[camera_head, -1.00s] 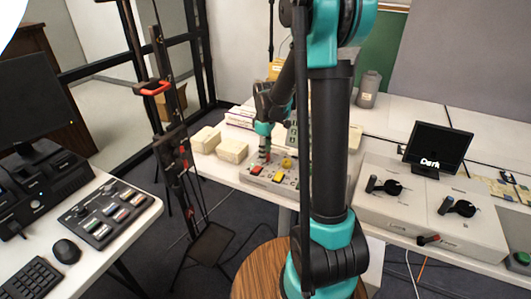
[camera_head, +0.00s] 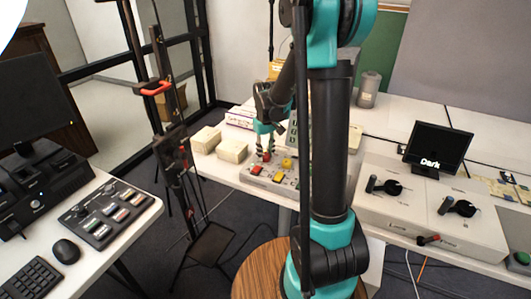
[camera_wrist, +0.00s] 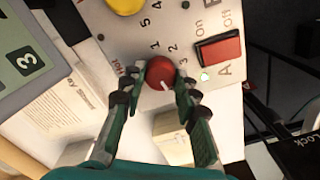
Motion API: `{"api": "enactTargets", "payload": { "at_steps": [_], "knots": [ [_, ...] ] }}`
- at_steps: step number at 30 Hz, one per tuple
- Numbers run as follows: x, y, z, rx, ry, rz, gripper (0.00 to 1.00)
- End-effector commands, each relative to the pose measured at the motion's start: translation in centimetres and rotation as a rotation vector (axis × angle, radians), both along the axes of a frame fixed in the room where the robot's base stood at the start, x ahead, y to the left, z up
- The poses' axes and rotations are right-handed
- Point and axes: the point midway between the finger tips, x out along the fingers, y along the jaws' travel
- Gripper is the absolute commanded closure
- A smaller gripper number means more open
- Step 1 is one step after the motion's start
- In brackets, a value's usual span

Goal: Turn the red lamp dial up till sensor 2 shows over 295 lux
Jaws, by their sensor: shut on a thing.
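The red dial (camera_wrist: 161,73) sits on a pale control panel (camera_wrist: 213,22), with the numbers 1 to 5 printed near it. A white pointer line on the dial shows in the wrist view. My gripper (camera_wrist: 160,78) is shut on the red dial, with one finger on each side. In the head view my gripper (camera_head: 266,150) is down at the panel (camera_head: 251,178), and the dial is small there.
A red rocker switch (camera_wrist: 217,49) marked On and Off and a yellow knob (camera_wrist: 126,5) are close to the dial. Cream boxes (camera_head: 232,151) stand left of the panel. A black screen (camera_head: 438,146) reading "Dark" stands at the right.

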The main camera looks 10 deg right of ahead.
Motion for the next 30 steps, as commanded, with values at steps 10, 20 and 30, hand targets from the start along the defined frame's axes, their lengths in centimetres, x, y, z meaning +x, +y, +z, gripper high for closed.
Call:
{"api": "enactTargets", "payload": {
  "at_steps": [10,20,30],
  "knots": [
    [0.03,0.00,0.01,0.000,-0.001,-0.038,0.99],
    [0.03,0.00,0.01,0.000,-0.001,-0.037,0.60],
    [0.01,-0.01,0.01,0.000,0.000,-0.037,0.49]
  ]
}}
